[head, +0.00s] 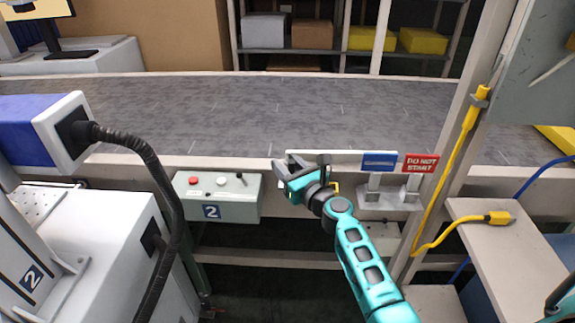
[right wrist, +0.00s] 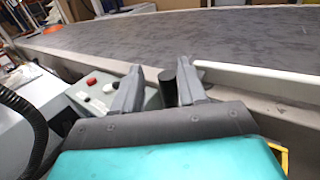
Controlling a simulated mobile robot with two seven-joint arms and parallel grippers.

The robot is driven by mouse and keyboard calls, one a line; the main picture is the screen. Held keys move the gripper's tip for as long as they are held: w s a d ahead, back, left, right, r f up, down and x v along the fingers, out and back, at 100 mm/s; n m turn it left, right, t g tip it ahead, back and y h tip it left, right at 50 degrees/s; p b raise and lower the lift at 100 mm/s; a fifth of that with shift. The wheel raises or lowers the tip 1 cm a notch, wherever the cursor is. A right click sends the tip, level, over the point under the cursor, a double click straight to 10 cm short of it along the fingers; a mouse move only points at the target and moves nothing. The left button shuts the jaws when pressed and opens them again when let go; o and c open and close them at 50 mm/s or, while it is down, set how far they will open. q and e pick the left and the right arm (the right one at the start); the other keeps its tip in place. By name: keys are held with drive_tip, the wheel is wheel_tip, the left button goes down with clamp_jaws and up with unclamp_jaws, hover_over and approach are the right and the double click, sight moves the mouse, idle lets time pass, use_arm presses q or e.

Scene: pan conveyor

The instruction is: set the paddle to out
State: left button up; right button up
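The paddle (head: 343,157) looks like a long white bar lying along the near edge of the conveyor, with a blue plate (head: 379,161) on it. My right gripper (head: 300,166) is at the bar's left end in the head view. In the right wrist view its fingers (right wrist: 158,88) are apart, with a dark upright post (right wrist: 168,87), seemingly the paddle's handle, between them. The post is nearer the right finger; I cannot tell whether they touch. The white bar (right wrist: 255,77) runs right from there. My left gripper is not in view.
A grey control box (head: 220,196) with buttons and a black lever is left of the gripper. A red DO NOT START sign (head: 420,163) is at the right. A yellow cable (head: 457,165) hangs by the post. The conveyor belt (head: 270,105) is empty.

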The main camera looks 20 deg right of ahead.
drive_tip(key=shift+s+d, duration=0.1)
drive_tip(key=shift+s, duration=0.05)
drive_tip(key=shift+s, duration=0.35)
drive_tip(key=s+d, duration=0.1)
drive_tip(key=s, duration=1.1)
drive_tip(key=shift+d+p, duration=0.2)
drive_tip(key=shift+p, duration=0.1)
drive_tip(key=s+a+f+m+g, duration=0.3)
drive_tip(key=s+a+f+m, duration=0.2)
drive_tip(key=m, duration=1.2)
drive_tip(key=s+a+f+m+g, duration=0.4)
drive_tip(key=s+f+m, duration=0.5)
drive_tip(key=m, duration=0.8)
drive_tip(key=shift+s+a+f+m, duration=0.25)
drive_tip(key=shift+s+a+m, duration=0.15)
drive_tip(key=shift+s, duration=0.7)
